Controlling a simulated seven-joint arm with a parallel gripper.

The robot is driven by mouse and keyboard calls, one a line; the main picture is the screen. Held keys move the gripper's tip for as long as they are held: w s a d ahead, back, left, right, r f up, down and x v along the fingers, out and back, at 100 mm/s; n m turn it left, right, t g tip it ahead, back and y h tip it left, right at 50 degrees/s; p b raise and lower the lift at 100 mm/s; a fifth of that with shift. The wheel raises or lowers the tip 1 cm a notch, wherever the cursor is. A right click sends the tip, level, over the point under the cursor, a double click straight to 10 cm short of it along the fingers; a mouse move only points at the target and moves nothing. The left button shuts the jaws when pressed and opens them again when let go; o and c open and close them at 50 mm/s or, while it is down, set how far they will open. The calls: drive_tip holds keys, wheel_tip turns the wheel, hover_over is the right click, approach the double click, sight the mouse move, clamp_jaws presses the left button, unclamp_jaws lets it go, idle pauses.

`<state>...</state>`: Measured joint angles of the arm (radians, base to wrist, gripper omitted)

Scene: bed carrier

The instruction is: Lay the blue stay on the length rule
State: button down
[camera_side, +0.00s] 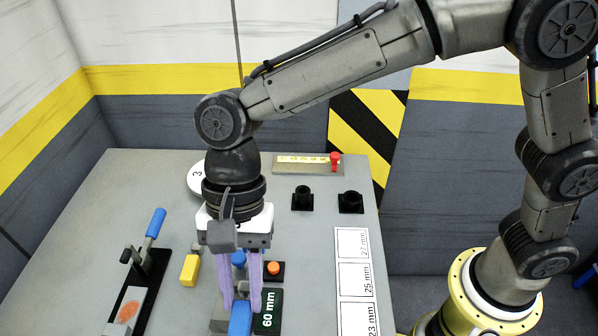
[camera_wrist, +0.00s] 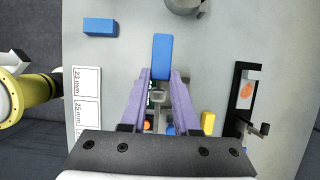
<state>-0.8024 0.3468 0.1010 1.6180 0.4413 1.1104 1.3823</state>
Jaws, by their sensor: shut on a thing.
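My gripper (camera_side: 241,306) points down with its two purple fingers closed on a blue block, which I take as the blue stay (camera_side: 240,319). The stay also shows in the wrist view (camera_wrist: 162,52), reaching out past the fingertips (camera_wrist: 162,75). A dark display reading "60 mm" (camera_side: 267,312) is beside the stay, with grey metal parts (camera_side: 219,326) at its left; this looks like the length rule. The fingers hide part of it. I cannot tell whether the stay touches the rule or is above it.
A second blue block (camera_wrist: 100,27) lies apart on the table. A yellow block (camera_side: 190,269) and a blue-handled clamp (camera_side: 148,245) stand left. An orange button (camera_side: 274,268) is behind the display. Cards marked 27, 25 and 23 mm (camera_side: 354,243) lie right; two black holders (camera_side: 302,198) stand behind.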

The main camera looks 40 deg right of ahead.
drive_tip(key=shift+w+a+m, duration=0.2)
drive_tip(key=shift+w+m, duration=0.2)
drive_tip(key=shift+m, duration=0.2)
drive_tip(key=w+d+f+m+t+y, duration=0.1)
drive_tip(key=w+d+m+t, duration=0.1)
drive_tip(key=w+d+m, duration=0.45)
drive_tip(key=w+d+f+m+t, duration=0.1)
drive_tip(key=w+d+m+t, duration=0.15)
drive_tip(key=w, duration=0.75)
drive_tip(key=w+d+f+m+t, duration=0.1)
drive_tip(key=w+d+m, duration=0.3)
drive_tip(key=d, duration=0.8)
drive_tip(key=w+d+m+t+h, duration=0.1)
drive_tip(key=w+d+m, duration=0.2)
drive_tip(key=w+d, duration=0.3)
drive_tip(key=d, duration=0.5)
drive_tip(key=shift+w+d+f+m, duration=0.15)
drive_tip(key=shift+d+f+m, duration=0.2)
drive_tip(key=shift+f+m, duration=0.05)
drive_tip(key=shift+f, duration=2.9)
